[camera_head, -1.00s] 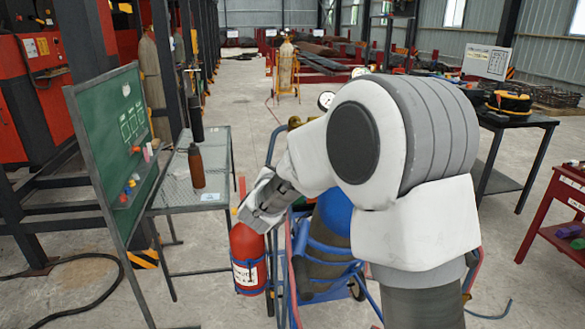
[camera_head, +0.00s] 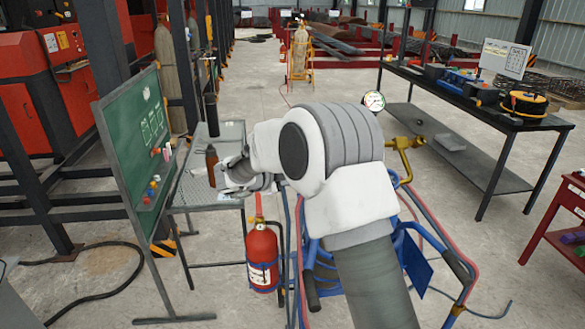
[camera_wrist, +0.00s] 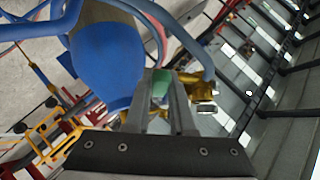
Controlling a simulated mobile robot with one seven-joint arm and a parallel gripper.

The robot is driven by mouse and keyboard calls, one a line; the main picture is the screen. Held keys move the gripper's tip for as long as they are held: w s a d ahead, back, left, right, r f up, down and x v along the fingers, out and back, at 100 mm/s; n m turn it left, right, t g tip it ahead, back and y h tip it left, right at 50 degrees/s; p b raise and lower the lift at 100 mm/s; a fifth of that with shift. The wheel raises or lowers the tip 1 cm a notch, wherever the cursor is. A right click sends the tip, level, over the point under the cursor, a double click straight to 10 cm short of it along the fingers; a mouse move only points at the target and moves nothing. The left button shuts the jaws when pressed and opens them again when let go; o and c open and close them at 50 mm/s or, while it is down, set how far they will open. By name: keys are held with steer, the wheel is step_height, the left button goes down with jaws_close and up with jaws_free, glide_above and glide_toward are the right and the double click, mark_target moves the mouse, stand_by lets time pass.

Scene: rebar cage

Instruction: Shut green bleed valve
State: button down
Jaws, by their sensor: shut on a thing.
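The green valve handle (camera_wrist: 161,86) shows in the wrist view between the two fingers of my gripper (camera_wrist: 166,80), which is shut on it. Brass valve fittings (camera_wrist: 191,88) are just right of the fingers. A blue cylinder (camera_wrist: 106,62) stands close by on the left. In the head view my arm hides the handle, the fingertips and the blue cylinder. A brass fitting (camera_head: 402,150) and a round pressure gauge (camera_head: 373,101) show right of my arm, above the blue cart (camera_head: 400,235).
A mesh table with a brown bottle (camera_head: 211,166) and a green board (camera_head: 137,135) stand left. A dark workbench (camera_head: 480,107) stands right. Hoses run along the cart. Floor is clear between cart and workbench.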

steer(key=shift+w+r+m+g+p, duration=0.15)
steer(key=shift+r+m+g+p, duration=0.3)
steer(key=shift+p, duration=0.2)
steer(key=shift+f, duration=0.15)
steer(key=shift+d, duration=0.1)
steer(key=c, duration=0.8)
jaws_free()
steer(key=shift+o, duration=0.2)
steer(key=v, duration=1.7)
steer(key=shift+r+b, duration=0.2)
steer(key=shift+b, duration=0.2)
